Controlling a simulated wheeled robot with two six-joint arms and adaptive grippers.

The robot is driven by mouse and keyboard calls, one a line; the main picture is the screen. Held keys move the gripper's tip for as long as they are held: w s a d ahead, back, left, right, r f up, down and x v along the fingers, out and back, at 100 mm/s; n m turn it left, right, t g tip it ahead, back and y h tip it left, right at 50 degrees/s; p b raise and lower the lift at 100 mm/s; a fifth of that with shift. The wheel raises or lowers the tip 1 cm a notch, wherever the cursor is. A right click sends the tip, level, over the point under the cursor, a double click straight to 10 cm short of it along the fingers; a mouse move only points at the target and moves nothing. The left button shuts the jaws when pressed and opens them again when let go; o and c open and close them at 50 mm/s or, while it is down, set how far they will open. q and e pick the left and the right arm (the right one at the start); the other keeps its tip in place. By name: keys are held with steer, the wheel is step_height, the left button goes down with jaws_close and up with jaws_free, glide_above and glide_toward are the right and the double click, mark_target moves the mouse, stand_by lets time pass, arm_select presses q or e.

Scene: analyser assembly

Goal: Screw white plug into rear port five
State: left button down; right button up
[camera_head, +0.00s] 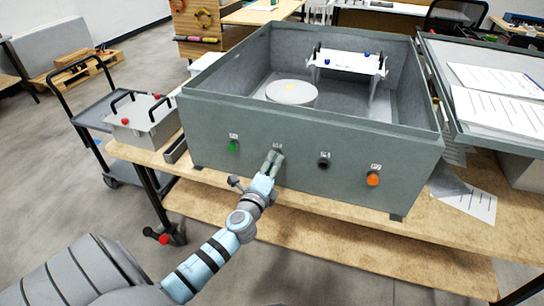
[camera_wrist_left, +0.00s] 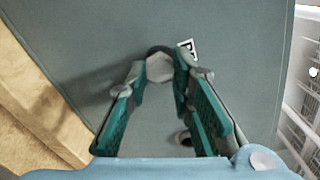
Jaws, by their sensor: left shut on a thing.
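The large grey-green housing (camera_head: 210,115) stands on the wooden bench with a row of ports along its near wall. My left gripper (camera_head: 276,158) is at that wall, by the second port from the left. In the left wrist view its two fingers are shut on a pale, faceted plug (camera_wrist_left: 160,69), whose far end meets a dark ring at the wall. I cannot tell how deep the plug sits. The fingers hide that port in the head view. A hole (camera_wrist_left: 184,138) in the wall shows below, between the fingers. My right gripper is not in view.
Along the same wall are a green plug (camera_head: 234,146), a black port or plug (camera_head: 324,163) and an orange plug (camera_head: 373,179). A white round part (camera_head: 291,93) and a white bracket (camera_head: 346,62) are inside the housing. A grey box (camera_head: 143,122) stands at left.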

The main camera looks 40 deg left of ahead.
arm_select(q)
steer(key=m+p, duration=0.2)
steer(key=m, duration=0.6)
steer(key=c, duration=1.5)
jaws_free()
steer(key=shift+c, duration=0.2)
steer(key=shift+w, duration=0.1)
